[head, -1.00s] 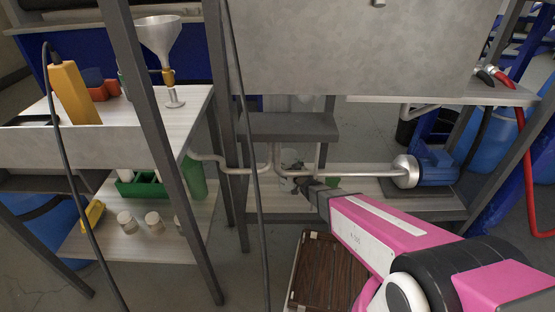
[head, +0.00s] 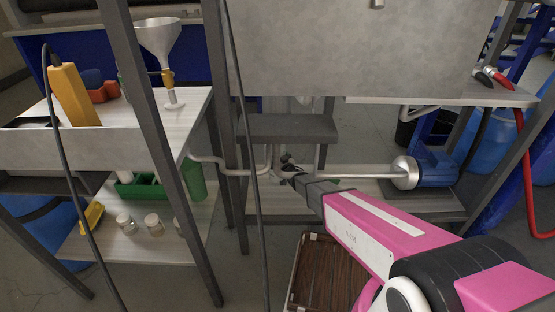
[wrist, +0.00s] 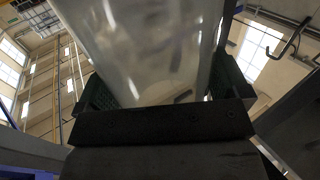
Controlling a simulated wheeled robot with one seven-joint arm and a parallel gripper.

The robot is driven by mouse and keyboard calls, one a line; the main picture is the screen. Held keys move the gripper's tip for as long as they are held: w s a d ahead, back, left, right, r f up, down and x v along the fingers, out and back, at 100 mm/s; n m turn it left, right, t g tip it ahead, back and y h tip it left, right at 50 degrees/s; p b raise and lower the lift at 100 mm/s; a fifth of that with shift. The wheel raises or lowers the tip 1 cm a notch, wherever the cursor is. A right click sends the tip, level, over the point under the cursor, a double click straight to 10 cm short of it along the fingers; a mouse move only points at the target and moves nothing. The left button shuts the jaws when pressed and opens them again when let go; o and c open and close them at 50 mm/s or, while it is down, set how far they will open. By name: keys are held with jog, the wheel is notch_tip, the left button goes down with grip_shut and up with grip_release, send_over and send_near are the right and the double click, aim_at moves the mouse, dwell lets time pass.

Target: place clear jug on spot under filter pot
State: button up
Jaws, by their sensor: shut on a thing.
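The clear jug (wrist: 145,50) fills the middle of the wrist view, between the two green-padded fingers of my gripper (wrist: 165,88). My gripper is shut on it. In the head view my gripper (head: 284,167) is among the pipes below the grey step-like shelf (head: 290,128), and the jug is hard to make out there. A pale, partly hidden vessel (head: 303,99) shows above that shelf; I cannot tell whether it is the filter pot. The spot under the filter pot cannot be made out.
A pale pipe (head: 355,171) runs close by my gripper to a blue motor (head: 434,168). Grey frame posts (head: 230,150) and a hanging black cable (head: 256,190) stand left of it. A lower bench (head: 400,200) lies beneath; a brown slatted crate (head: 328,270) is on the floor.

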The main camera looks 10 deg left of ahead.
jog(key=shift+f, duration=0.1)
jog(key=o, duration=0.6)
